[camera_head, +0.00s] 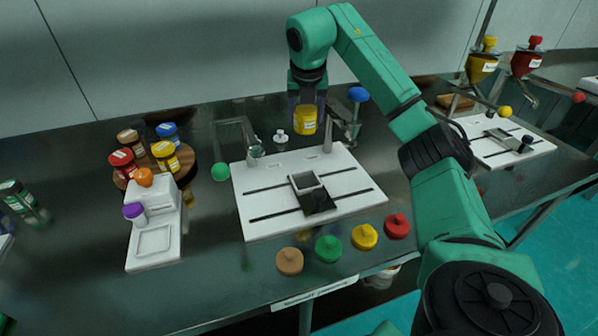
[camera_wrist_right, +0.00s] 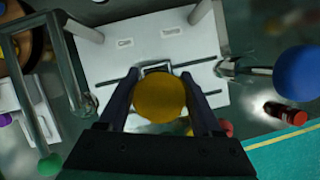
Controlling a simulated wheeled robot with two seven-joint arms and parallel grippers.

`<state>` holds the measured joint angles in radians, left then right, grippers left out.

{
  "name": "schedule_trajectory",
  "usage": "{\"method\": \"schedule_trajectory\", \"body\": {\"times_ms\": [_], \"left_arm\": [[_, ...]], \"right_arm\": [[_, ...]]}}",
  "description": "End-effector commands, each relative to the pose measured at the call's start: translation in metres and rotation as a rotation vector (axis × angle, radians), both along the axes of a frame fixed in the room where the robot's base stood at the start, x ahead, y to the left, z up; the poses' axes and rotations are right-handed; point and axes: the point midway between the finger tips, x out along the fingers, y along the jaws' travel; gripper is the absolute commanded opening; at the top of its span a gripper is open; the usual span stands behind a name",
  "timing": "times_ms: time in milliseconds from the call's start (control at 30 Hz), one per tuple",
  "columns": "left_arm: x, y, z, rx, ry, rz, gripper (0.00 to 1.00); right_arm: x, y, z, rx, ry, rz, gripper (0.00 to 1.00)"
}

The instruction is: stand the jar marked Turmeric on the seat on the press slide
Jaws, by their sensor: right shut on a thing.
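My right gripper (camera_head: 306,113) is shut on a yellow jar (camera_head: 304,122), held upright behind the white slotted plate. The label is too small to read. In the right wrist view, the yellow lid (camera_wrist_right: 160,98) is between the fingers of my right gripper (camera_wrist_right: 162,106). The square seat (camera_head: 304,181) is on the white plate (camera_head: 260,214), with a dark block at its front. In the right wrist view, the lid partly hides the seat (camera_wrist_right: 153,67). My left gripper is not in view.
Metal frames with green and blue balls (camera_head: 358,94) flank the plate. Several jars stand on a round wooden tray (camera_head: 187,157) at left. Brown, green, yellow and red knobs (camera_head: 397,226) line the front. A white stepped stand (camera_head: 153,242) is left of the plate.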

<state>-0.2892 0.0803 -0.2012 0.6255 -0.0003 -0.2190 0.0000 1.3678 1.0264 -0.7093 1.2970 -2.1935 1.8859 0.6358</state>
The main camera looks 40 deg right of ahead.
Motion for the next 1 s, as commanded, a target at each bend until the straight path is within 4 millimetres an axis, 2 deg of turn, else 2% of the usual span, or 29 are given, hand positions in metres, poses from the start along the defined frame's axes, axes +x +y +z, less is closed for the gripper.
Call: {"method": "schedule_trajectory", "body": {"times_ms": [33, 167, 300, 467, 600, 700, 967, 1000], "left_arm": [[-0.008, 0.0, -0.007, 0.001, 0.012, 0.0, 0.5], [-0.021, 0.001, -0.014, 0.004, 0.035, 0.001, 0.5], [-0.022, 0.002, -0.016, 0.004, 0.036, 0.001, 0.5], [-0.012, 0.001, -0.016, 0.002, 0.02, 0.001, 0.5], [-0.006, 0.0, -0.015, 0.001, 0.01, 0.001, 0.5], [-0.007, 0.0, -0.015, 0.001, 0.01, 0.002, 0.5], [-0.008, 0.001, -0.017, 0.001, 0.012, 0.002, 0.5], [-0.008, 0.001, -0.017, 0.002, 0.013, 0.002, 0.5]], "right_arm": [[-0.001, -0.001, -0.022, -0.002, 0.008, 0.0, 0.11], [-0.002, -0.001, -0.065, -0.001, 0.006, 0.001, 0.11], [-0.002, 0.0, -0.106, 0.0, 0.005, 0.001, 0.11], [-0.001, 0.0, -0.131, 0.0, 0.002, 0.001, 0.11], [-0.001, 0.0, -0.159, 0.0, 0.003, 0.001, 0.11], [-0.001, 0.0, -0.168, 0.001, -0.001, 0.0, 0.11], [-0.001, 0.0, -0.17, 0.0, 0.0, 0.001, 0.11], [-0.001, 0.0, -0.169, 0.001, -0.001, 0.0, 0.78]]}}
